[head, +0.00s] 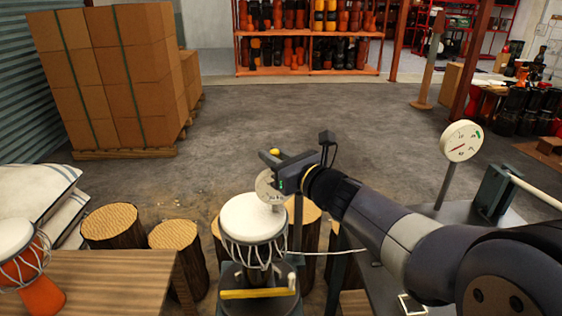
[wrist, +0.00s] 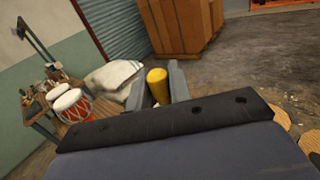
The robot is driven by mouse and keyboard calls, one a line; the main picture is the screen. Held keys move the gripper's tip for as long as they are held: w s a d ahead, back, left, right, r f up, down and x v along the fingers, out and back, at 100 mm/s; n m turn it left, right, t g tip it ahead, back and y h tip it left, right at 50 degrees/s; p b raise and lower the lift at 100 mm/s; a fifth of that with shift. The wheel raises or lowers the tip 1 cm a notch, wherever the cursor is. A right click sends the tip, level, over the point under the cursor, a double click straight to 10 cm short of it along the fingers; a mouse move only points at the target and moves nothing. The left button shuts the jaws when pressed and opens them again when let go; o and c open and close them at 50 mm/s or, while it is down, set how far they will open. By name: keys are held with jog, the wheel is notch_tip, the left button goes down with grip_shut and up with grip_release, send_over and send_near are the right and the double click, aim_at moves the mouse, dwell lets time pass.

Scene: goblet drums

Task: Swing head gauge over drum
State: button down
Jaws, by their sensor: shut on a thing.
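My gripper (head: 270,157) is above and slightly behind the drum in the head view, shut on a yellow knob (wrist: 157,86). The knob sits between the two grey fingers in the wrist view. A pale round head gauge (head: 267,187) shows just below the gripper, near the back right edge of the drumhead; the gripper partly hides it. Whether it touches the head cannot be told. The goblet drum (head: 252,216) has a white head and white lacing and stands upright on a dark stand with a yellow bar (head: 257,293).
A large white dial (head: 461,141) stands on a post at right, near a dark green block (head: 494,190). Log stools (head: 176,236) stand around the drum. Open floor lies beyond, with stacked boxes (head: 118,75) at left.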

jog(key=shift+a, duration=0.1)
dwell(0.3)
jog(key=c, duration=1.3)
grip_release()
jog(key=v, duration=1)
jog(key=shift+s+d, duration=0.25)
jog(key=shift+s, duration=0.05)
jog(key=x, duration=1)
jog(key=shift+w+a, duration=0.15)
jog(key=shift+w, duration=0.15)
jog(key=shift+s, duration=0.1)
